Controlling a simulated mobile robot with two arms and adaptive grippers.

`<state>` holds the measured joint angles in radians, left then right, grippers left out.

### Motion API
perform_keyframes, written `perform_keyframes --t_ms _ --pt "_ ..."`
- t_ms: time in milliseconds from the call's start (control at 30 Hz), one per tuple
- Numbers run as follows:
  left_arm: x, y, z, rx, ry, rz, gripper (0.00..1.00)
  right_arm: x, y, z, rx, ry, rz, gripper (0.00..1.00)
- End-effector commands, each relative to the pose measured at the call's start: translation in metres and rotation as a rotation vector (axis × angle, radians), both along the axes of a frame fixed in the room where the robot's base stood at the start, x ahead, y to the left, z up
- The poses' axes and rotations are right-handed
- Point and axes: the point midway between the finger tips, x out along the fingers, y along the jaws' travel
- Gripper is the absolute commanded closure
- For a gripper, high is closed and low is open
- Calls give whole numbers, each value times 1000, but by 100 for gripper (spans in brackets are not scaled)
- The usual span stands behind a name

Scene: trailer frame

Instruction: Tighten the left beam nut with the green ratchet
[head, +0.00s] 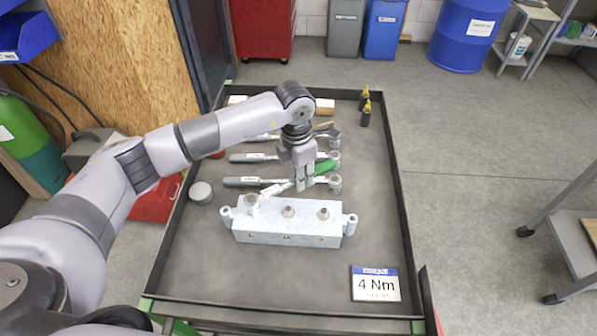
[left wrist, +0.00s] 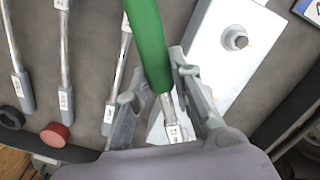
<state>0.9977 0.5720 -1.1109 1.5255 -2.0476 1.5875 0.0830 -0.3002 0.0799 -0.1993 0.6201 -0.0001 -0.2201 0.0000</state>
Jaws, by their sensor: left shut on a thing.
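My left gripper (head: 304,186) is shut on the green ratchet (head: 325,167), around the shaft just beside its green handle. In the left wrist view the ratchet (left wrist: 148,45) passes between the two fingers (left wrist: 160,92). The light metal beam (head: 285,237) lies across the tray. Its middle nut (head: 288,211) and right nut (head: 323,213) are bare. The ratchet's head (head: 252,202) is at the beam's left end, over the left nut, which it hides; I cannot tell how fully it is seated. One beam nut shows in the left wrist view (left wrist: 238,40). My right gripper is out of view.
Several grey-handled wrenches (head: 245,181) lie behind the beam in the black-rimmed tray (head: 190,275). A round grey piece (head: 201,192) is at left. A "4 Nm" card (head: 375,284) lies front right. Yellow-topped bottles (head: 365,105) stand back right. The tray's front left is clear.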

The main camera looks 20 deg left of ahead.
Motion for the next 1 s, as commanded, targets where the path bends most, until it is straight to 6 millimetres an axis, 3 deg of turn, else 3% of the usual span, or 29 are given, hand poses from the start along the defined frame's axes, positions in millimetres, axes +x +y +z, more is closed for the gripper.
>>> perform_keyframes --t_ms 1000 --pt "-19 -18 0 -1 -2 -194 100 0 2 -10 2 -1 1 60"
